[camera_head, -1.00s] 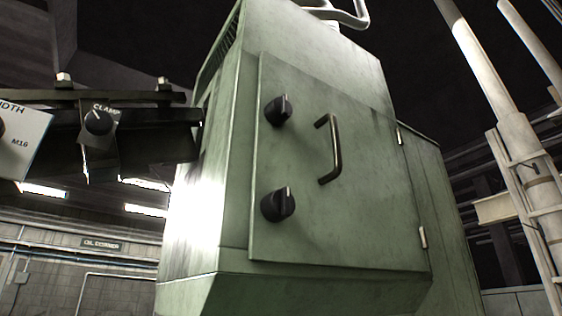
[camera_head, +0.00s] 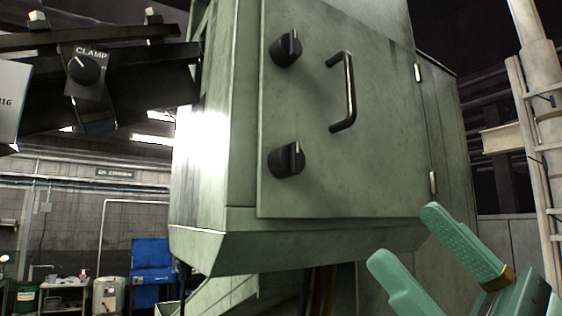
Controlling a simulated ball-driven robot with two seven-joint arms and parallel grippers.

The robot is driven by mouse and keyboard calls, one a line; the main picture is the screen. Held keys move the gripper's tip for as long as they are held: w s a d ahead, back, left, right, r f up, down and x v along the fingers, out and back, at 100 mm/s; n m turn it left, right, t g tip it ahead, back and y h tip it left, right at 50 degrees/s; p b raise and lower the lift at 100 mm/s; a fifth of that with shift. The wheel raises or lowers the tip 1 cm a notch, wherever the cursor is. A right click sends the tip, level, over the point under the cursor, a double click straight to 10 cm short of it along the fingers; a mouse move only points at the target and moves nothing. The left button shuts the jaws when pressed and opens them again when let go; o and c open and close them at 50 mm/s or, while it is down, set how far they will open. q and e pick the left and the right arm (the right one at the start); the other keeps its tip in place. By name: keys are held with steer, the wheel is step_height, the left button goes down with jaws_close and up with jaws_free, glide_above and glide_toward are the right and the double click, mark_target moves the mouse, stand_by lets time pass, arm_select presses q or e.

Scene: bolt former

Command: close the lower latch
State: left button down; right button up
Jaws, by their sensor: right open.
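The lower latch (camera_head: 286,160) is a round black knob with a light mark at its top, on the left side of the green cabinet door (camera_head: 375,150). The upper latch (camera_head: 286,48) is a like knob above it, also with its mark near the top. The door lies flat against the cabinet front. My right gripper (camera_head: 414,240) is at the lower right, with green fingers spread apart and nothing between them. It is below and to the right of the lower latch, apart from it. My left gripper is not in view.
A black bar handle (camera_head: 345,92) stands out from the door, right of the knobs. A dark arm with a CLAMP knob (camera_head: 84,69) juts in at the upper left. A blue bin (camera_head: 151,268) stands far back. A pale post (camera_head: 540,120) is at the right.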

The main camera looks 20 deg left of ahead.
steer(key=s+a+r+n+g+h, duration=0.1)
steer(key=s+a+n+g+h, duration=0.45)
steer(key=n, duration=0.75)
steer(key=n+t+h, duration=0.6)
steer(key=t+h, duration=0.3)
steer(key=t, duration=0.7)
glide_toward(296, 157)
steer(key=x, duration=0.2)
steer(key=shift+g+y, duration=0.25)
steer(key=p+x, duration=0.1)
steer(key=x, duration=0.7)
steer(key=shift+w+d+f+p, duration=0.1)
steer(key=shift+w+p, duration=0.15)
steer(key=shift+p, duration=0.05)
steer(key=m+b, duration=0.1)
steer(key=m, duration=0.1)
steer(key=m+b, duration=0.2)
steer(key=m, duration=0.1)
steer(key=m+b, duration=0.2)
steer(key=shift+d+f+m, duration=0.1)
steer(key=shift+f+m, duration=0.3)
steer(key=shift+s+d+r+m+b, duration=0.15)
steer(key=shift+r+m+b, duration=0.1)
steer(key=shift+m+b, duration=0.75)
steer(key=shift+r+m, duration=0.15)
steer(key=shift+m, duration=0.25)
steer(key=shift+a, duration=0.2)
